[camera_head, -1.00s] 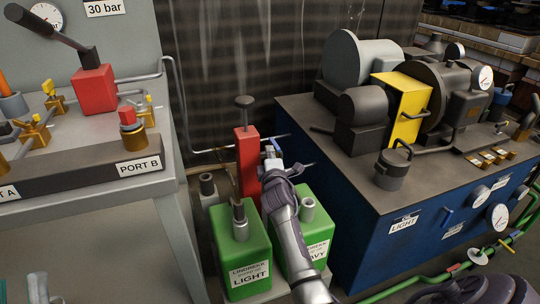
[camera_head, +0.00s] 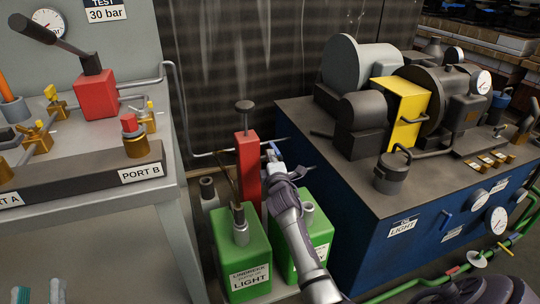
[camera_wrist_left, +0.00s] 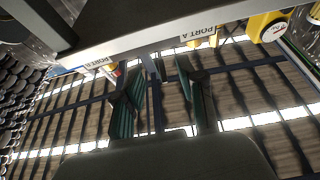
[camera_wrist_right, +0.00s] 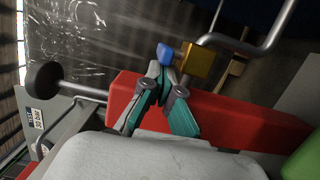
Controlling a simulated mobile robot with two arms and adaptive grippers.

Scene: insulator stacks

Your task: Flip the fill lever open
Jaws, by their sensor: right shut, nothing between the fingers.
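The fill lever looks to be the small blue handle (camera_wrist_right: 165,53) on a brass valve (camera_wrist_right: 194,61) in the right wrist view. It also shows as a small blue bit (camera_head: 276,149) beside the red hand pump (camera_head: 248,170) in the head view. My right gripper (camera_wrist_right: 158,72) is shut and empty, its fingertips right at the blue handle's near end. I cannot tell whether they touch it. In the head view my right gripper (camera_head: 271,156) is just right of the red pump. My left gripper (camera_wrist_left: 160,72) is open and empty, below the test bench's front edge.
Green LIGHT (camera_head: 243,252) and HEAVY (camera_head: 318,235) cans stand below the red pump. The blue machine cabinet (camera_head: 345,235) is close on the right. The test bench with its PORT B label (camera_head: 142,173) is on the left. A grey pipe (camera_wrist_right: 275,35) runs from the valve.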

